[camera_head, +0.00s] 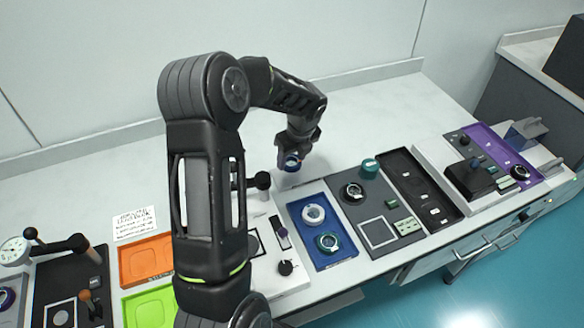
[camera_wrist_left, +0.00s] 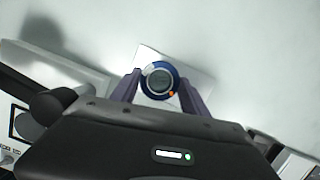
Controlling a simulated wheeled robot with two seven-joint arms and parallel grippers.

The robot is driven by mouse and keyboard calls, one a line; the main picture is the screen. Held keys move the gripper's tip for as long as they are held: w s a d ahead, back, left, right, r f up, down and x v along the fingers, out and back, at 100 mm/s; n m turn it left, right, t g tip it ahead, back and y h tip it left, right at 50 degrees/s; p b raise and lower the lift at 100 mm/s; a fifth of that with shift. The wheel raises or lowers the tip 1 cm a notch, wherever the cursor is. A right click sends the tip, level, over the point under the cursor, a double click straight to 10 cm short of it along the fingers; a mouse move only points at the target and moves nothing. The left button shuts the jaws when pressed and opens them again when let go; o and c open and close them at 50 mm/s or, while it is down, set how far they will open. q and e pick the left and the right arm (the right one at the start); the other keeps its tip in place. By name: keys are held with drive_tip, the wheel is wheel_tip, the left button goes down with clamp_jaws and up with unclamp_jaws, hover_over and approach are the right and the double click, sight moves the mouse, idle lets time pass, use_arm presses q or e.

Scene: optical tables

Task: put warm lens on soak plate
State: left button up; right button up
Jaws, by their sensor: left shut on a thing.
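My left gripper (camera_head: 291,156) is shut on a blue-rimmed round lens (camera_head: 292,164) above the back part of the pale table. In the left wrist view the lens (camera_wrist_left: 159,81) has a grey face and an orange dot on its rim, and sits between the two purple fingers (camera_wrist_left: 160,88). A white square plate (camera_wrist_left: 150,54) shows behind and below the lens in that view; I cannot tell whether they touch, nor whether it is the soak plate. My right gripper is not in view.
A blue tray (camera_head: 293,209) holds a white ring and a green ring. A grey panel (camera_head: 347,213), a black tray (camera_head: 440,214) and a purple tray (camera_head: 477,131) lie to the right. Orange (camera_head: 124,265) and green (camera_head: 130,310) trays lie left. The back of the table is mostly clear.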

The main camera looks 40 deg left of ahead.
sight(293, 163)
use_arm(q)
wheel_tip(293, 163, down, 4)
drive_tip(key=b, duration=0.3)
drive_tip(key=shift+r, duration=0.1)
drive_tip(key=o, duration=1.4)
drive_tip(key=p+v, duration=0.9)
drive_tip(key=v, duration=0.3)
